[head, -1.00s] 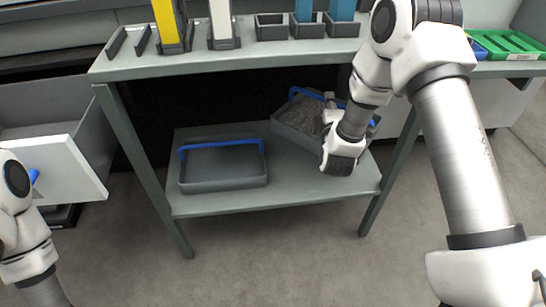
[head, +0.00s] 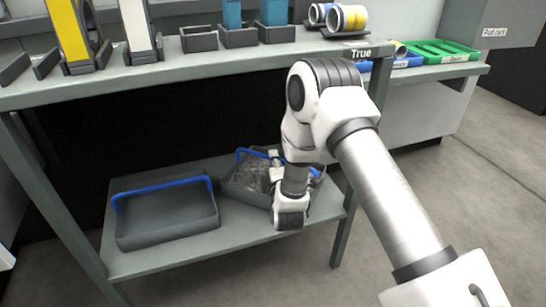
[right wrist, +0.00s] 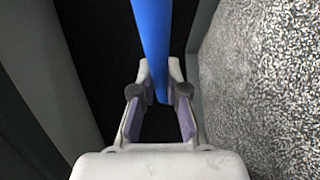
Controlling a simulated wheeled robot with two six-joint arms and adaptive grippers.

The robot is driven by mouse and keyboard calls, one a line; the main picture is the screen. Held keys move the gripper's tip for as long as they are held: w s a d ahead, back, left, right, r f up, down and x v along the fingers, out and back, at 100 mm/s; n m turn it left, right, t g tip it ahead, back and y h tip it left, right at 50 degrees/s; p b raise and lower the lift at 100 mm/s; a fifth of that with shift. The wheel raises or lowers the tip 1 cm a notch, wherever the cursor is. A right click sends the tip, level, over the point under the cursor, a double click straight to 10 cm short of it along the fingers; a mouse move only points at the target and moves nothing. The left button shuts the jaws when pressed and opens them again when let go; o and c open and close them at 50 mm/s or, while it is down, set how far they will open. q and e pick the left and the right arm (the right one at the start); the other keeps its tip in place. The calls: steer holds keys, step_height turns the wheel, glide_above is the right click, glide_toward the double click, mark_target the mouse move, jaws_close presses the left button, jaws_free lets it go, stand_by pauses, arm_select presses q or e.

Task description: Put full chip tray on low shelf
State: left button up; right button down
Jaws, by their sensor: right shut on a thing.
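The full chip tray (head: 243,194) is a dark grey box with a blue handle, heaped with grey chips (head: 248,174). It is at the right part of the low shelf (head: 190,246), turned at an angle. Whether its whole base touches the shelf is hidden by my arm. My right gripper (head: 275,156) is shut on the blue handle, which also shows between the fingers in the right wrist view (right wrist: 151,45), with chips to the right. My left gripper is out of view.
An empty grey tray (head: 168,232) with a blue handle stands left of the full one, close beside it. The table top (head: 190,70) overhangs the shelf, with table legs (head: 341,232) at the sides. Bins and rolls stand on top.

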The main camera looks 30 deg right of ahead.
steer(key=c, duration=1.2)
jaws_free()
steer(key=shift+f, duration=0.25)
steer(key=shift+r, duration=0.1)
steer(key=shift+s+a+r+p, duration=0.1)
steer(key=shift+s+a+p, duration=0.05)
steer(key=shift+s+p, duration=0.15)
steer(key=p+v, duration=0.4)
steer(key=v, duration=0.6)
steer(key=shift+s+a+r, duration=0.1)
steer(key=shift+s+a, duration=0.1)
steer(key=shift+s, duration=0.1)
steer(key=shift+s+a, duration=0.1)
steer(key=shift+s, duration=0.25)
